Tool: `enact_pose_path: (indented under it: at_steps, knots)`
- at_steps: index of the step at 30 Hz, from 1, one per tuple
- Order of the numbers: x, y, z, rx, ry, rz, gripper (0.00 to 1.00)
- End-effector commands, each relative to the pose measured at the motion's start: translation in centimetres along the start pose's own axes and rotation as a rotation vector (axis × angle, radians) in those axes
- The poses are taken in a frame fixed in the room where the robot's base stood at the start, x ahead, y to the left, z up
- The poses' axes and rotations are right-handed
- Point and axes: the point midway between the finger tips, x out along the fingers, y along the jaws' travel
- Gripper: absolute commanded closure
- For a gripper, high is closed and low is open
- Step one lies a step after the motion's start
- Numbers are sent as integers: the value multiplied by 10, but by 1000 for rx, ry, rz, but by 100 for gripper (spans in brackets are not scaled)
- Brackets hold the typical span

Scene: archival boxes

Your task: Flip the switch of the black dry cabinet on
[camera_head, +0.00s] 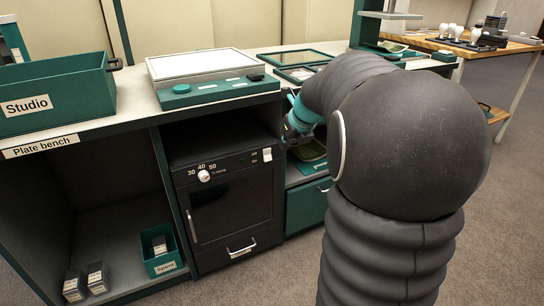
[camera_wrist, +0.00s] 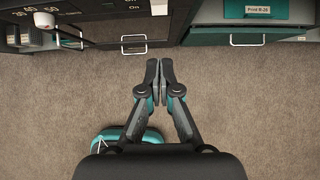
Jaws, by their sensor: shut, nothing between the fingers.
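I cannot tell which way the switch is set. My gripper (camera_wrist: 159,66) is shut and empty, in line with the switch but apart from it. In the head view, my gripper (camera_head: 290,135) is right of the switch, partly hidden by my arm.
The cabinet's lower handle (camera_wrist: 134,43) sticks out left of my fingertips. A green drawer with a handle (camera_wrist: 247,40) is to the right. A light box (camera_head: 205,66) and a green "Studio" box (camera_head: 55,95) stand on the bench. Open carpet lies in front.

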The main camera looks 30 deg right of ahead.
Motion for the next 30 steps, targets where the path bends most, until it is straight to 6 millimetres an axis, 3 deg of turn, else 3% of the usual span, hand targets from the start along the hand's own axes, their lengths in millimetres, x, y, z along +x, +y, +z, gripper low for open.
enact_pose_path:
  at_steps: [11,26,30]
  knots:
    - [11,0,-1,-3,2,1,100]
    - [100,0,-2,-3,2,1,100]
    - [117,0,9,-4,0,1,100]
